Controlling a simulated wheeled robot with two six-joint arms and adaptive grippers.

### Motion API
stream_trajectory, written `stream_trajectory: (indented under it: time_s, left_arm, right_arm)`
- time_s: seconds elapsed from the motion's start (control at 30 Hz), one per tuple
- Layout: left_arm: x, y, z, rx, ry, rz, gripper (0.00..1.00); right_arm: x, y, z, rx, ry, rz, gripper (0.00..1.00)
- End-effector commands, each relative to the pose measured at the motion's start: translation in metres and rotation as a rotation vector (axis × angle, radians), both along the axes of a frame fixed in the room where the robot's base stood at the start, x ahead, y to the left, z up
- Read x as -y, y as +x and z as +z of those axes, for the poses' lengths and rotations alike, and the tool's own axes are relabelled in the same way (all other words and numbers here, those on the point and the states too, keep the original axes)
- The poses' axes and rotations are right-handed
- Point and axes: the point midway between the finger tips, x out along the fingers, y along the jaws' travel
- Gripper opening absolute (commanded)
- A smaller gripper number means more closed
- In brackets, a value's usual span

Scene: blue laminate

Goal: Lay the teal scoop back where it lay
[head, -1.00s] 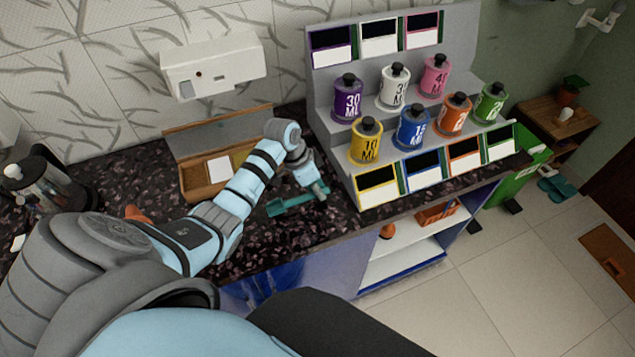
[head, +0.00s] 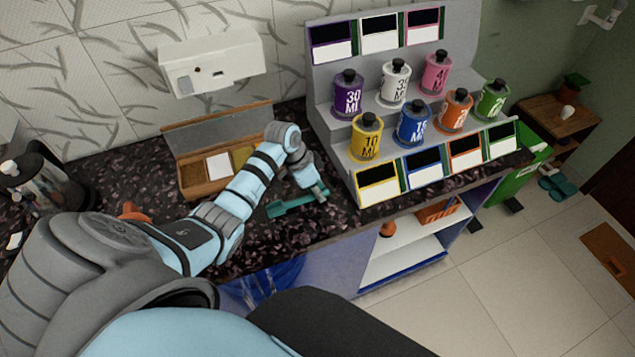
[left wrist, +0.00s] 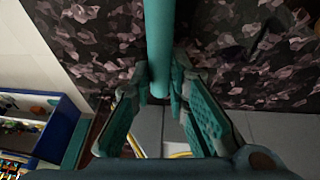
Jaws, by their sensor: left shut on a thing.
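The teal scoop (head: 289,205) is at the counter's right part, in front of the bottle stand, with its head to the left and its handle to the right. My left gripper (head: 318,194) is at the right end of the handle and is shut on it. In the left wrist view the teal handle (left wrist: 159,45) runs down between the two finger pads of my left gripper (left wrist: 160,100). The scoop is on or just above the dark speckled counter (head: 310,225); I cannot tell which. My right gripper is not in view.
The bottle stand (head: 345,160) with several coloured bottles rises close to the right of the gripper. An open wooden box (head: 205,187) stands behind my left arm. A glass press (head: 40,180) is at the far left. The counter's front edge is near the scoop.

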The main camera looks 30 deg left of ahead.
Motion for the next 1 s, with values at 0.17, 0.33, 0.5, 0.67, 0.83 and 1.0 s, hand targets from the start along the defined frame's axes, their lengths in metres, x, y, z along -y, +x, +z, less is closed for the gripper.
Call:
stream_trajectory:
  time_s: [0.17, 0.33, 0.5, 0.67, 0.83, 1.0]
  left_arm:
    - [-0.0001, 0.0, 0.0007, 0.0, 0.0, 0.0, 0.0]
    - [-0.0001, 0.0, 0.0007, 0.0, 0.0, 0.0, 0.0]
    - [-0.0001, 0.0, 0.0, 0.0, 0.0, 0.0, 0.0]
    - [0.0, 0.0, -0.0005, 0.0, 0.0, 0.0, 0.0]
    - [0.0, -0.0001, -0.0006, 0.0, 0.0, 0.0, 0.29]
    - [-0.0002, -0.0002, -0.0006, -0.001, 0.001, 0.0, 0.39]
  right_arm:
    - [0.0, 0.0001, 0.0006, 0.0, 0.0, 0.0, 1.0]
    - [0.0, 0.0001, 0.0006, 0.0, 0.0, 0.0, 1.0]
    - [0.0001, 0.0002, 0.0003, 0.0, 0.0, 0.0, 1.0]
    - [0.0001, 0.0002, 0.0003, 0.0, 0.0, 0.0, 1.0]
    - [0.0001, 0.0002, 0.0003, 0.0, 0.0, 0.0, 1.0]
    - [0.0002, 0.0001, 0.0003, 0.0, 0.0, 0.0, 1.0]
